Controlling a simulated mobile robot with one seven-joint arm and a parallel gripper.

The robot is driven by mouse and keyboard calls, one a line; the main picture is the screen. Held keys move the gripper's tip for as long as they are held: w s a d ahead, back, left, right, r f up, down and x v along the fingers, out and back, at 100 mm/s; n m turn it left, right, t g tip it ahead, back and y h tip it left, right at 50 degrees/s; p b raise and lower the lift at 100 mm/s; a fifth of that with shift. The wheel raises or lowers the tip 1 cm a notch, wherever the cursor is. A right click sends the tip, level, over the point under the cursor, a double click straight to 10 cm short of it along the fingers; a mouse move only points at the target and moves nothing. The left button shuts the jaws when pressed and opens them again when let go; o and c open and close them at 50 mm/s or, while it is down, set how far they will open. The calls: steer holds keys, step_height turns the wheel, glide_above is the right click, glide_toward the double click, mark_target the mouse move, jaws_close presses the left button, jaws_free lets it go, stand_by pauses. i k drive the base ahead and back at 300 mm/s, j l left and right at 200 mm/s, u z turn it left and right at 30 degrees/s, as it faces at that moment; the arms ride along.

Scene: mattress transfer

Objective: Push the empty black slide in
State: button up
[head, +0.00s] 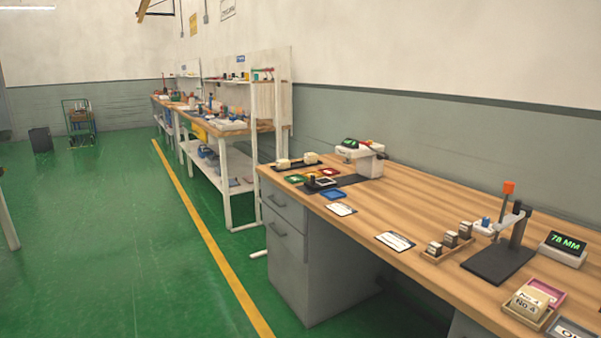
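A white device (371,165) with a small green display stands at the back of the wooden desk. A flat black piece (349,180) that looks like the slide sticks out from its base toward the front left. A small dark upright part (311,178) stands near the outer end of the black piece. A small blue-and-white item (325,182) lies at or on that end; I cannot tell which, nor whether the slide is empty. My gripper is not in view.
Coloured trays (294,179) and a black tray (283,168) with cream pieces lie left of the device. White cards (395,241), a wooden rack (441,254), a black-based stand (497,262) and a display (563,249) occupy the right. Green floor (130,240) is open at left.

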mark_target(314, 184)
steer(key=i+j, duration=0.2)
steer(key=i, duration=0.3)
steer(key=i+j+u, duration=0.1)
steer(key=i+j, duration=0.15)
steer(key=i, duration=0.25)
steer(key=i+j, duration=0.2)
steer(key=i, duration=0.35)
steer(key=i+j, duration=0.15)
steer(key=i, duration=0.35)
steer(key=i+j+u, duration=0.1)
steer(key=i, duration=0.4)
steer(key=j, duration=0.1)
